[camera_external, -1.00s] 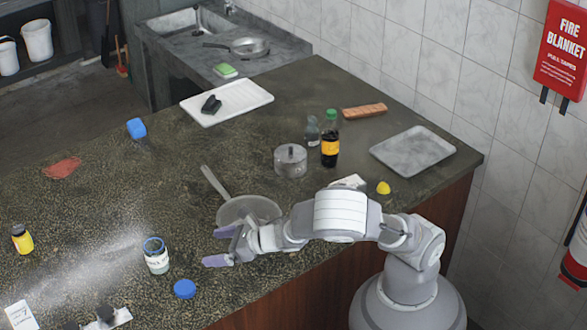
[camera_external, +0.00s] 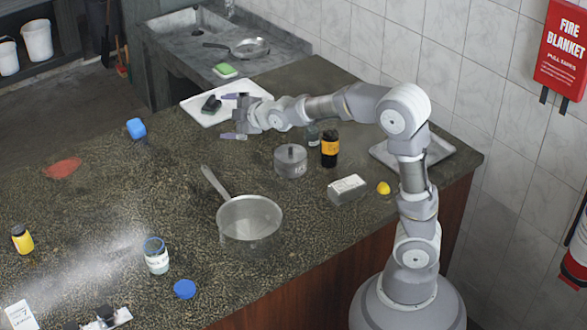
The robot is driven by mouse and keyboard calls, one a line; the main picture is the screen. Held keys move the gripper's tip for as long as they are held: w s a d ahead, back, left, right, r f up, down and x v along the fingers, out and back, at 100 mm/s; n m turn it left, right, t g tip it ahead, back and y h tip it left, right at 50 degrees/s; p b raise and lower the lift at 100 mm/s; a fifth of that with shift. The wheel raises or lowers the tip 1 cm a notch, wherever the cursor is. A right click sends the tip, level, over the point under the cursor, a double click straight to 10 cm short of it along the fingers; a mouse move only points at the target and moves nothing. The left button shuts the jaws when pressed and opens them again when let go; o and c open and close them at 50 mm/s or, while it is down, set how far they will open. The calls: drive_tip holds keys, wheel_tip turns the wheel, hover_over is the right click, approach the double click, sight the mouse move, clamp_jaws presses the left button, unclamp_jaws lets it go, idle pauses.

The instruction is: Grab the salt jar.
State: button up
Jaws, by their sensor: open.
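An open glass jar with a blue rim and white label (camera_external: 156,257) stands upright on the counter at the lower left. It looks like the salt jar, but its label is too small to read. A round blue lid (camera_external: 185,289) lies on the counter just right of and in front of it. My gripper (camera_external: 227,116) is open and empty, its fingers pointing left. It is far up and right of the jar, by the near right side of the white tray (camera_external: 196,119). I cannot tell its exact height.
A frying pan (camera_external: 262,218) lies between jar and arm. A pot (camera_external: 290,161), a dark bottle (camera_external: 330,150), a wrapped block (camera_external: 346,190) and a lemon (camera_external: 384,188) stand right. A yellow bottle (camera_external: 22,240) is far left. The counter around the jar is largely clear.

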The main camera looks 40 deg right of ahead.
drive_tip(key=s+d+r+m+t+h+b, duration=0.1)
drive_tip(key=s+d+r+m, duration=0.1)
drive_tip(key=d+r+m, duration=0.3)
drive_tip(key=s+d+r+m+t+h, duration=0.1)
drive_tip(key=s+d+r+m, duration=0.2)
drive_tip(key=r, duration=1.1)
drive_tip(key=d+m, duration=0.2)
drive_tip(key=d, duration=0.3)
drive_tip(key=shift+s+d+b, duration=0.2)
drive_tip(key=shift+d+b, duration=0.15)
drive_tip(key=shift+b, duration=0.05)
drive_tip(key=s+d+r+m, duration=0.1)
drive_tip(key=s+r+m, duration=0.1)
drive_tip(key=s+r, duration=0.1)
drive_tip(key=s+d+r+m+h, duration=0.1)
drive_tip(key=s+r, duration=0.2)
drive_tip(key=s+d+r+m+b, duration=0.1)
drive_tip(key=s+d+r+m, duration=0.1)
drive_tip(key=s+r, duration=0.1)
drive_tip(key=shift+s+r+m+t+h, duration=0.25)
drive_tip(key=shift+r+m+t+h, duration=0.05)
drive_tip(key=shift+r, duration=0.05)
drive_tip(key=shift+c, duration=0.2)
drive_tip(key=shift+w, duration=0.1)
